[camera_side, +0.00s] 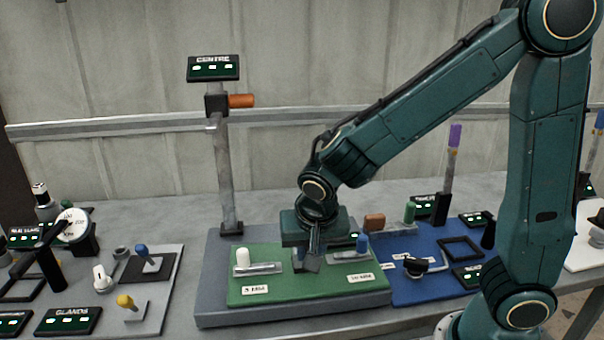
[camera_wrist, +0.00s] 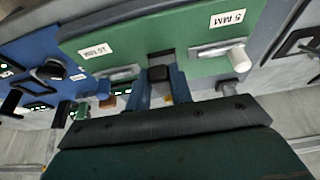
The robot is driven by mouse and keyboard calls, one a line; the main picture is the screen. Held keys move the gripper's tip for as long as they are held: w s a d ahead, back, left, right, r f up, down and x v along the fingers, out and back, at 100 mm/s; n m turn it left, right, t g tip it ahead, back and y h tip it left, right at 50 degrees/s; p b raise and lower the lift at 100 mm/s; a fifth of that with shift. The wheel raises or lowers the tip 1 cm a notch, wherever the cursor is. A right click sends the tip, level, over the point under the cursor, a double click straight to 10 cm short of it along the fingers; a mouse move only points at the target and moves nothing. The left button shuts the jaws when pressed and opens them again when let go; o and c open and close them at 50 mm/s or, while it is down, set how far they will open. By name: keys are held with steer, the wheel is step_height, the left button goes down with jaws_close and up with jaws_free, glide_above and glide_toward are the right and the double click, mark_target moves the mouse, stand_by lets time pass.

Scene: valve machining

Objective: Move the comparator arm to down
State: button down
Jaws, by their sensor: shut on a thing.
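My gripper (camera_side: 306,260) points down at the middle of the green panel (camera_side: 262,292), between a white-knobbed part (camera_side: 243,258) and a blue-knobbed part (camera_side: 362,243). In the wrist view its two blue fingers (camera_wrist: 161,78) are shut on a small dark part (camera_wrist: 158,72) at the panel. The fingers hide most of that part. No readable label names the comparator arm, so I cannot tell whether the held part is it. A grey post (camera_side: 227,170) behind the panel carries a sideways orange handle (camera_side: 242,101) and a sign reading CENTRE (camera_side: 213,68).
At left, a grey board holds a yellow-knobbed lever (camera_side: 125,301), a blue-knobbed lever (camera_side: 141,250) and a GLANDS sign (camera_side: 68,321). A round dial (camera_side: 72,226) stands behind. At right, a blue panel (camera_side: 405,291) holds a black knob (camera_side: 415,267), with a purple-tipped post (camera_side: 455,136) behind.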

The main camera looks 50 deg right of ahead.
steer(key=shift+s+a+f, duration=0.1)
steer(key=shift+s+f, duration=0.1)
steer(key=shift+s+a+f, duration=0.1)
steer(key=shift+s+f, duration=0.05)
steer(key=shift+f, duration=0.8)
steer(key=c, duration=1.2)
jaws_free()
steer(key=shift+o, duration=0.2)
steer(key=shift+r, duration=0.1)
steer(key=shift+r, duration=0.1)
steer(key=shift+a+r, duration=0.1)
steer(key=s+a+r, duration=0.3)
steer(key=r, duration=0.2)
steer(key=shift+r, duration=0.1)
